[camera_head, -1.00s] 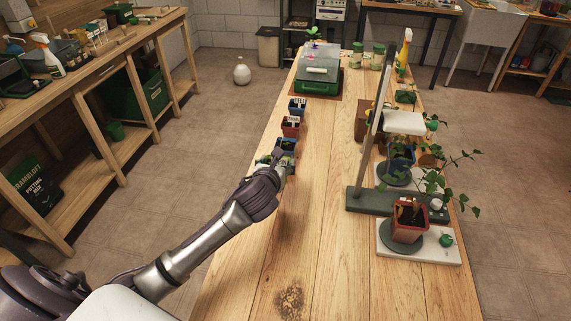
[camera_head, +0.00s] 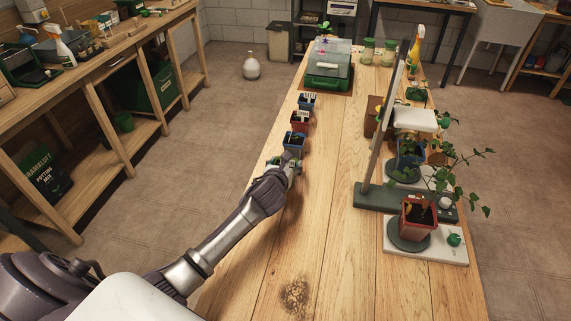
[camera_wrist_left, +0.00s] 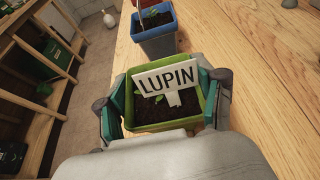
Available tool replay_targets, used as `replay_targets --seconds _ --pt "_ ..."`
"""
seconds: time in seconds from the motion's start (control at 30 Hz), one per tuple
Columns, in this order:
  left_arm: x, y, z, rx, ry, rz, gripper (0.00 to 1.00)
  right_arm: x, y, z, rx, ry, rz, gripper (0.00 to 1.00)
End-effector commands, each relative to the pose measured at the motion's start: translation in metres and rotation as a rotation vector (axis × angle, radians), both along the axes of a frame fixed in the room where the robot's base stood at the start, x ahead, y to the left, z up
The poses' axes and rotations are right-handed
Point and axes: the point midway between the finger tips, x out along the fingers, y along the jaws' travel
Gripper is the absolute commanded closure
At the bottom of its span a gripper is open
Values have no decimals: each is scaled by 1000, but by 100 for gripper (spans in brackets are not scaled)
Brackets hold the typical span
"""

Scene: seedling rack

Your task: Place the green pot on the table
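The green pot (camera_wrist_left: 208,92) is square, filled with dark soil and small leaves, and carries a white LUPIN label (camera_wrist_left: 168,78). It sits upright between the two teal fingers of my left gripper (camera_wrist_left: 165,105), which press against its sides. In the head view my left gripper (camera_head: 286,164) is low over the left edge of the wooden table (camera_head: 335,190), and the hand mostly hides the pot. I cannot tell whether the pot's base touches the table. My right gripper is not in view.
A blue pot (camera_head: 294,142) stands just beyond my left gripper, then a red pot (camera_head: 299,122) and another blue pot (camera_head: 307,103). A stand with a dark base (camera_head: 385,201) and a potted plant on a white scale (camera_head: 440,250) are at right. The table's middle is clear.

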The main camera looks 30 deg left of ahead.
Motion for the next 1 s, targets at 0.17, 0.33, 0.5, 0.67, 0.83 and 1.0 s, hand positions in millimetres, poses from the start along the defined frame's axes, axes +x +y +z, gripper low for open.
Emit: replay_targets --seconds 0.17,0.33,0.5,0.67,0.83,1.0 --pt "0 0 0 0 1 0 6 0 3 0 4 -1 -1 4" --pt "0 0 0 0 0 0 6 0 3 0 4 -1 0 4" --pt "0 0 2 0 0 0 6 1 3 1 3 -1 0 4" --pt "-16 -3 8 3 1 -1 6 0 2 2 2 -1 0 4" --pt "-48 -12 22 4 0 -3 6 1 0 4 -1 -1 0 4" --pt "-80 -20 35 2 1 -2 6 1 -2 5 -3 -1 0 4"
